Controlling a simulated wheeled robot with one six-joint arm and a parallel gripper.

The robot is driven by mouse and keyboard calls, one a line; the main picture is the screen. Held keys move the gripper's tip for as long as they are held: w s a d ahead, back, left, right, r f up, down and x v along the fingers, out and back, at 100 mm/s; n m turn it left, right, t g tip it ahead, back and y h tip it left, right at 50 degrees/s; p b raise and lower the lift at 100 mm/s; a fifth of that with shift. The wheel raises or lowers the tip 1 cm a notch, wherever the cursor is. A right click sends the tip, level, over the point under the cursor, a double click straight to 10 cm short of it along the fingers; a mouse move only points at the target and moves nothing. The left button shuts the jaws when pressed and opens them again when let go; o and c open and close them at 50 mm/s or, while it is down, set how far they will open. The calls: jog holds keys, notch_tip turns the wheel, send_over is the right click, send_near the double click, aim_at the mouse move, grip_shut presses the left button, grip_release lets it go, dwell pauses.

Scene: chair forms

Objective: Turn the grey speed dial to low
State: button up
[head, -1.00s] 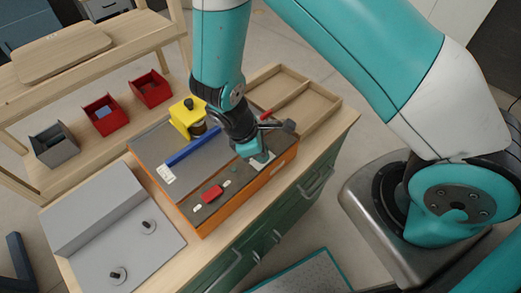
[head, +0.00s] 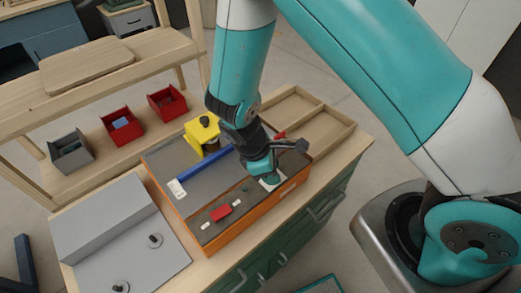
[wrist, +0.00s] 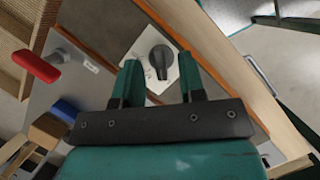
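The grey speed dial (wrist: 161,58) is a dark round knob with a raised grip bar, on a white plate (wrist: 138,48) with small markings too blurred to read. In the wrist view it lies ahead, between my gripper's (wrist: 160,65) two teal fingers. The fingers are apart with a gap on each side of the dial, so my gripper is open. In the head view my gripper (head: 270,181) points down over the white plate at the right end of the orange-sided machine (head: 237,232), and it hides the dial.
A red lever (wrist: 37,66) shows at left in the wrist view. The machine's grey top carries a blue bar (head: 205,171), a red block (head: 220,213) and a yellow part (head: 203,132). A grey panel with two knobs (head: 155,240) is at left; an empty wooden tray (head: 325,127) is behind.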

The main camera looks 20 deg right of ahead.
jog(key=b+v, duration=0.2)
jog(key=v, duration=1.4)
jog(key=s+d+r+m+t+y, duration=0.1)
jog(key=s+r+m+y, duration=0.5)
jog(key=s+r, duration=0.6)
jog(key=s+y, duration=0.2)
jog(key=s, duration=0.1)
jog(key=shift+d+r+m+t, duration=0.15)
jog(key=shift+d+m+t, duration=0.15)
jog(key=shift+d+m, duration=0.1)
